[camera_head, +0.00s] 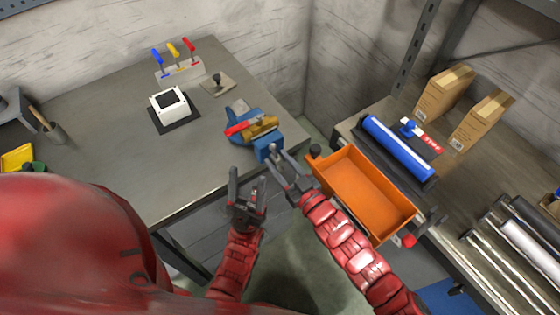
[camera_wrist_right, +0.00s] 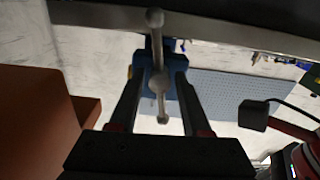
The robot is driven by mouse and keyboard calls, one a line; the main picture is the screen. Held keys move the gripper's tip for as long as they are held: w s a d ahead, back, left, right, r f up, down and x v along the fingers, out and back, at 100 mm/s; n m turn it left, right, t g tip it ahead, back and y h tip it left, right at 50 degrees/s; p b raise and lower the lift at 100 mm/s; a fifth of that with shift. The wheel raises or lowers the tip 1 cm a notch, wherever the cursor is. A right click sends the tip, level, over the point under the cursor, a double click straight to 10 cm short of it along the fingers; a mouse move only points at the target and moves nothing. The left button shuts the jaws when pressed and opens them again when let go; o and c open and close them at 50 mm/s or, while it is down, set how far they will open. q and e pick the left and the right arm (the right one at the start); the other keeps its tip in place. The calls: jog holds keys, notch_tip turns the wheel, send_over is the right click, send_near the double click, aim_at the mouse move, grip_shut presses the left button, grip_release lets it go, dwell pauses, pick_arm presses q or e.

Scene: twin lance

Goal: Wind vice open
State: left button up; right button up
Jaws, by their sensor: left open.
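The blue vice (camera_head: 265,148) stands at the right front corner of the grey workbench, with something red and tan at its jaws. My right gripper (camera_head: 284,163) is just in front of the vice. In the right wrist view, the vice's grey handle bar with ball ends (camera_wrist_right: 157,55) runs upright between the fingers of my right gripper (camera_wrist_right: 160,78). Gaps show on both sides of the bar, so the gripper looks open around it. My left gripper (camera_head: 248,187) is open and empty, below and left of the right one, off the bench's front edge. The jaw gap is unclear.
An orange tray (camera_head: 345,165) is close to the right of my right gripper. A blue roll (camera_head: 398,148) and cardboard boxes (camera_head: 443,92) are on the right bench. A white box (camera_head: 168,104) and a rack of coloured-handled tools (camera_head: 178,73) stand on the grey workbench (camera_head: 120,165).

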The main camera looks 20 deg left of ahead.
grip_shut()
dwell(1.1)
